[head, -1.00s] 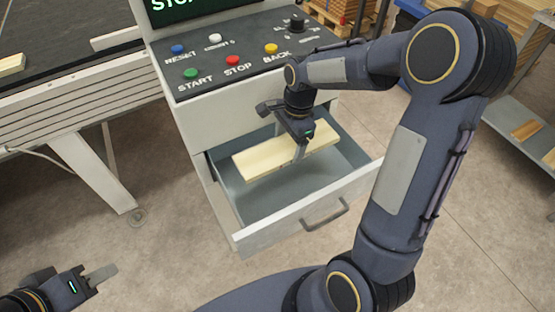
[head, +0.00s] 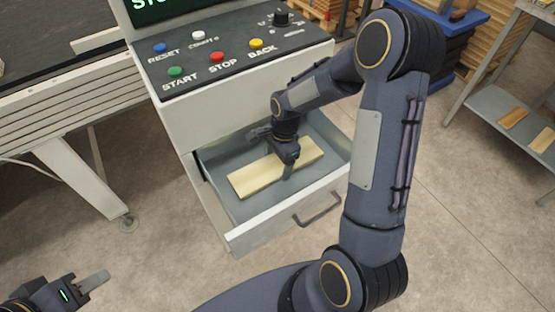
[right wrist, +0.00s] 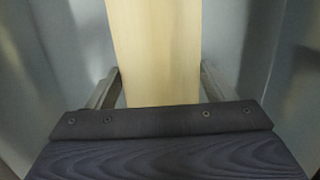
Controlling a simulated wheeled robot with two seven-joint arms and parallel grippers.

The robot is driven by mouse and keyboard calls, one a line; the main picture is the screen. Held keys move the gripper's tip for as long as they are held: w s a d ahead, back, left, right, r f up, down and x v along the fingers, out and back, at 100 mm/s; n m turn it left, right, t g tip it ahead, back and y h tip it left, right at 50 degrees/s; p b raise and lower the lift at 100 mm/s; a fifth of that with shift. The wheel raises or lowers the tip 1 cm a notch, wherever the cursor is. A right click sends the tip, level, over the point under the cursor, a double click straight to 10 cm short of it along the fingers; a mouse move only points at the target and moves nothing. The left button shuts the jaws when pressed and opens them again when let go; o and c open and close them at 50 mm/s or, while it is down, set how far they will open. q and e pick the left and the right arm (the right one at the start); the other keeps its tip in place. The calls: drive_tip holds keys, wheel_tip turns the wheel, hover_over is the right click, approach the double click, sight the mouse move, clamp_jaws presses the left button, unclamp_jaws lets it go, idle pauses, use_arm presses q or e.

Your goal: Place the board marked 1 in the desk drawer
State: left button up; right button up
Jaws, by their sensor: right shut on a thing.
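A pale wooden board (head: 252,180) is inside the open desk drawer (head: 268,228), low down and lying roughly flat. I cannot tell whether it touches the drawer floor, and no number shows on it. My right gripper (head: 288,170) reaches down into the drawer and is shut on the board near its middle. In the right wrist view the board (right wrist: 155,40) runs between the two fingers, with grey drawer walls around it. My left gripper (head: 95,283) is at the lower left, away from the drawer; its finger gap is not clear.
The control desk (head: 235,100) with coloured buttons stands above the drawer. A conveyor frame (head: 60,120) is at the left. A grey shelf (head: 490,115) with wooden boards (head: 512,118) stands at the right. The floor in front of the drawer is clear.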

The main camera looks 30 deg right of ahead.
drive_tip(key=shift+f, duration=0.15)
drive_tip(key=o, duration=1.1)
drive_tip(key=shift+r, duration=0.3)
drive_tip(key=s+d+r+n+t+p, duration=0.1)
drive_tip(key=s+r+n, duration=0.1)
drive_tip(key=r, duration=0.6)
drive_tip(key=s+r+n+t, duration=0.1)
drive_tip(key=s+r+n, duration=0.15)
drive_tip(key=r, duration=0.65)
drive_tip(key=s+a+r+n+t, duration=0.1)
drive_tip(key=s+n, duration=0.2)
drive_tip(key=s, duration=0.2)
drive_tip(key=s+a+r+n+t+y, duration=0.1)
drive_tip(key=s+a+n, duration=0.1)
drive_tip(key=s+n, duration=0.2)
drive_tip(key=s+a+n+t+y, duration=0.1)
drive_tip(key=s+a+n, duration=0.1)
drive_tip(key=s+n, duration=0.2)
drive_tip(key=shift+s+r+t, duration=0.2)
drive_tip(key=shift+s, duration=0.4)
drive_tip(key=shift+s+r+t, duration=0.2)
drive_tip(key=shift+s, duration=0.4)
